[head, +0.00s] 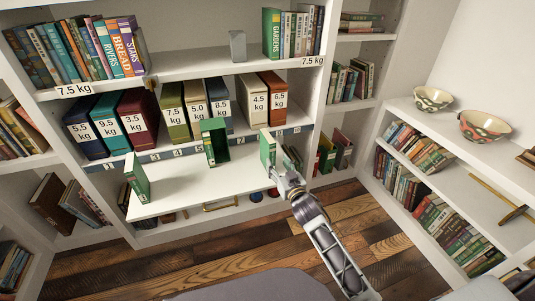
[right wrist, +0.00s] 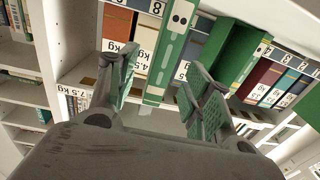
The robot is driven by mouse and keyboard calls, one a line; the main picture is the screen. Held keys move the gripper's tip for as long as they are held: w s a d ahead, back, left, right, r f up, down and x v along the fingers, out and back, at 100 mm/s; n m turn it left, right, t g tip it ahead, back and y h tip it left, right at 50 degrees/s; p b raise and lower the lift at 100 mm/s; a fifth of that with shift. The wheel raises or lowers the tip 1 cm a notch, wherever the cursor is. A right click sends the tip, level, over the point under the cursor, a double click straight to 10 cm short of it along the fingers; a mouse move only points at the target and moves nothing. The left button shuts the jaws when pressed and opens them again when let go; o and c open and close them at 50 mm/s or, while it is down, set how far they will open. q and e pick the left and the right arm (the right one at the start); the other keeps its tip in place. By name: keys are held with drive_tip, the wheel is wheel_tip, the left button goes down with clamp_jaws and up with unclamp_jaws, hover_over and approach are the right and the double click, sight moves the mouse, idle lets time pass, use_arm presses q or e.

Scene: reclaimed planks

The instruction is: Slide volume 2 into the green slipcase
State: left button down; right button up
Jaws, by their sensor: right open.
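The green slipcase (head: 213,125) stands on the white ledge with its dark open side facing me. A green volume (head: 267,147) stands upright to the right of it; in the right wrist view its spine (right wrist: 176,45) carries two dark dots, so it appears to be volume 2. My right gripper (head: 272,172) is at this volume; in the right wrist view its open fingers (right wrist: 160,82) lie on either side of the spine, with no clear grip. The slipcase (right wrist: 228,50) shows to the right there. Another green volume (head: 137,176) stands at the ledge's left end. My left gripper is not in view.
Weight-labelled binders, including a maroon one (head: 138,118) and an orange one (head: 273,97), stand in a row behind the ledge (head: 185,187). The ledge is clear between the left volume and the slipcase. Bowls (head: 485,125) sit on a shelf far right.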

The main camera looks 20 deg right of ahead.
sight(274, 158)
drive_tip(key=shift+w+a+b, duration=0.2)
drive_tip(key=shift+w+b, duration=0.2)
drive_tip(key=shift+w, duration=1.8)
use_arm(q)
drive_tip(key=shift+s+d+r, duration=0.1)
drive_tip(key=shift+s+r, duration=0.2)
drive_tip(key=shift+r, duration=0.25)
use_arm(e)
drive_tip(key=shift+w, duration=0.3)
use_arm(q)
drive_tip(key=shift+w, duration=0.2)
use_arm(e)
drive_tip(key=shift+w+a, duration=0.1)
drive_tip(key=shift+w, duration=0.05)
